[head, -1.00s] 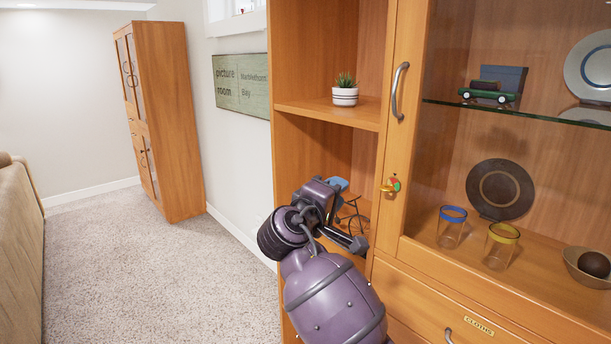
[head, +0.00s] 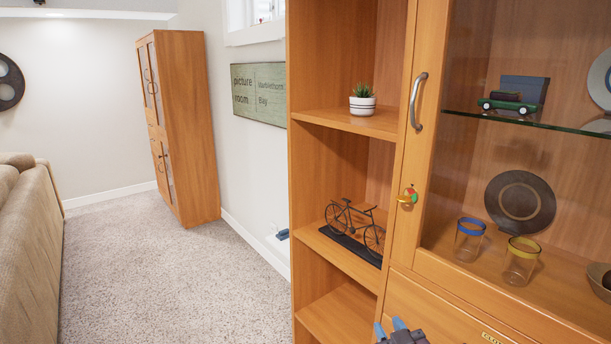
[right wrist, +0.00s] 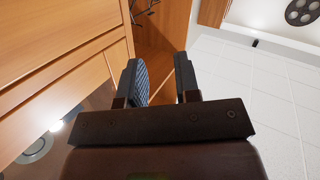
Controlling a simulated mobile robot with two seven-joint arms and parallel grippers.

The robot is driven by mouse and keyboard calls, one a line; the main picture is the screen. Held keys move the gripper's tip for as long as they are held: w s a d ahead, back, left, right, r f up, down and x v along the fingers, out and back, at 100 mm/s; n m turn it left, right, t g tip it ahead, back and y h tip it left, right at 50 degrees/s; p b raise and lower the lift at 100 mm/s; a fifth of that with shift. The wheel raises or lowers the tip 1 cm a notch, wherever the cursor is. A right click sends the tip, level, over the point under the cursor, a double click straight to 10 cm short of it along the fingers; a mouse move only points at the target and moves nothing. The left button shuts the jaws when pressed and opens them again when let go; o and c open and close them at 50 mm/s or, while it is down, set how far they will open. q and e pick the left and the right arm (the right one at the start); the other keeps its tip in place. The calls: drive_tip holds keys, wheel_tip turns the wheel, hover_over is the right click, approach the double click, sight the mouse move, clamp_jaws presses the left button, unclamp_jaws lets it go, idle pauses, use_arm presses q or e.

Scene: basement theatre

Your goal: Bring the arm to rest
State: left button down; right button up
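My right gripper (head: 400,332) shows only in part at the bottom edge of the head view, in front of the wooden cabinet's drawer front. In the right wrist view its two dark fingers (right wrist: 158,82) stand apart with a clear gap and nothing held between them. A blue patterned pad shows on the inside of one finger. Most of the right arm is out of the head view.
The tall wooden cabinet (head: 400,170) fills the right side. Its open shelves hold a potted plant (head: 362,100) and a model bicycle (head: 355,229); glasses (head: 520,261) stand behind its glass. A sofa (head: 30,255) is at left, with free carpet (head: 170,280) between.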

drive_tip(key=s+d+f+m+g+h, duration=0.1)
drive_tip(key=s+d+f+g, duration=0.1)
drive_tip(key=s+d+f, duration=0.3)
drive_tip(key=s+d+f+m+g+h, duration=0.1)
drive_tip(key=s+d+f, duration=0.5)
drive_tip(key=s+f, duration=0.7)
drive_tip(key=s+m+g, duration=0.1)
drive_tip(key=s+g, duration=0.1)
drive_tip(key=s, duration=0.4)
drive_tip(key=shift+f+h, duration=0.3)
drive_tip(key=shift+h, duration=0.1)
